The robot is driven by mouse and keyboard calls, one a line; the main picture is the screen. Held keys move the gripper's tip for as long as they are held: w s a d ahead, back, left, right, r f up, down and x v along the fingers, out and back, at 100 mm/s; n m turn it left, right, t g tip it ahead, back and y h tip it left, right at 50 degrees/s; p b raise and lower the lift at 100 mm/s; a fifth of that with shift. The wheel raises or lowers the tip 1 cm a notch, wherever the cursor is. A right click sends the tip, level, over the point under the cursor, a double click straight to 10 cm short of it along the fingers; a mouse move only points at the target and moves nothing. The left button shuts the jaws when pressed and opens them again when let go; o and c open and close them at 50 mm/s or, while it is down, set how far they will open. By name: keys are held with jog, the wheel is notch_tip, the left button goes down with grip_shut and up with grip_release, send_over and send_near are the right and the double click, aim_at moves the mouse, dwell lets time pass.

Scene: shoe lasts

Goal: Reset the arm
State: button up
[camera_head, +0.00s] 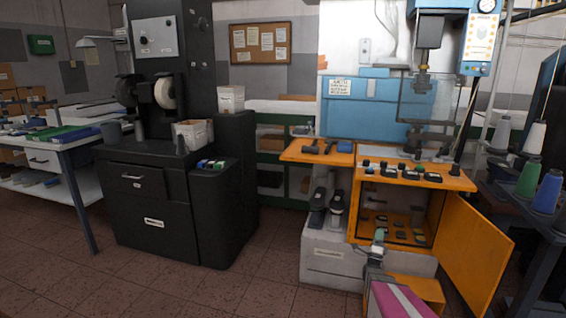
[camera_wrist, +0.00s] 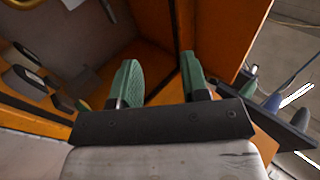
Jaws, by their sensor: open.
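My gripper (camera_head: 379,236) is in front of the open orange cabinet (camera_head: 356,225), low down near its left side. In the wrist view my gripper (camera_wrist: 160,80) has its two green-padded fingers apart with nothing between them. Inside the cabinet, dark blocks (camera_head: 381,218) lie on the floor, and some dark and pale pieces (camera_wrist: 28,55) show at the left in the wrist view. Dark shoe-like forms (camera_head: 337,205) stand in the recess left of the cabinet.
Several small dark pieces (camera_head: 406,172) lie on the orange top. Thread spools (camera_head: 548,190) stand on a rack at the right. Tiled floor is free at the left front.

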jog(key=w+a+n+g+y, duration=0.2)
jog(key=a+n+g+y, duration=0.5)
jog(key=a+n, duration=0.2)
jog(key=s+a+f+n+g+y, duration=0.1)
jog(key=s+a+n+g+y, duration=0.2)
jog(key=s+a+n+g, duration=0.4)
jog(key=s+a+r+n+g, duration=0.1)
jog(key=s+a+n+g, duration=0.1)
jog(key=s, duration=0.5)
jog(key=s+a+n+g+y, duration=0.1)
jog(key=s+a+n+g, duration=0.2)
jog(key=s, duration=0.4)
jog(key=s+a+r+n+g, duration=0.1)
jog(key=s+a+n+g, duration=0.2)
jog(key=s, duration=0.5)
jog(key=shift+a+r+g, duration=0.3)
jog(key=shift+a+g, duration=0.45)
jog(key=shift+g, duration=0.35)
